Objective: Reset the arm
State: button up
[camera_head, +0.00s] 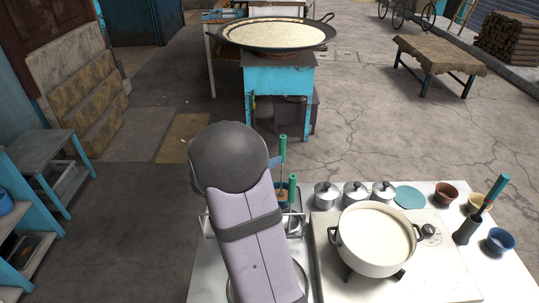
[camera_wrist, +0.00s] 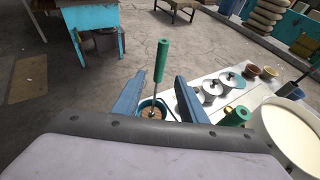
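A green-handled tool (camera_wrist: 161,60) stands in a blue cup (camera_wrist: 146,103) and shows between the fingers, with gaps on both sides. Its handle also shows just right of my arm in the head view (camera_head: 283,149). A second green handle (camera_head: 292,186) is close by.
A white pot of milk (camera_head: 375,240) sits on the stove right of my arm. Several lidded metal pots (camera_head: 355,194), a teal disc (camera_head: 409,197), small bowls and a dark holder (camera_head: 467,231) with a green-handled tool line the counter. A large milk pan (camera_head: 277,34) stands on a blue stand behind.

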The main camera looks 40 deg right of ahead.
jog(key=p+v, duration=0.2)
jog(key=v, duration=0.4)
jog(key=shift+r, duration=0.1)
dwell(0.5)
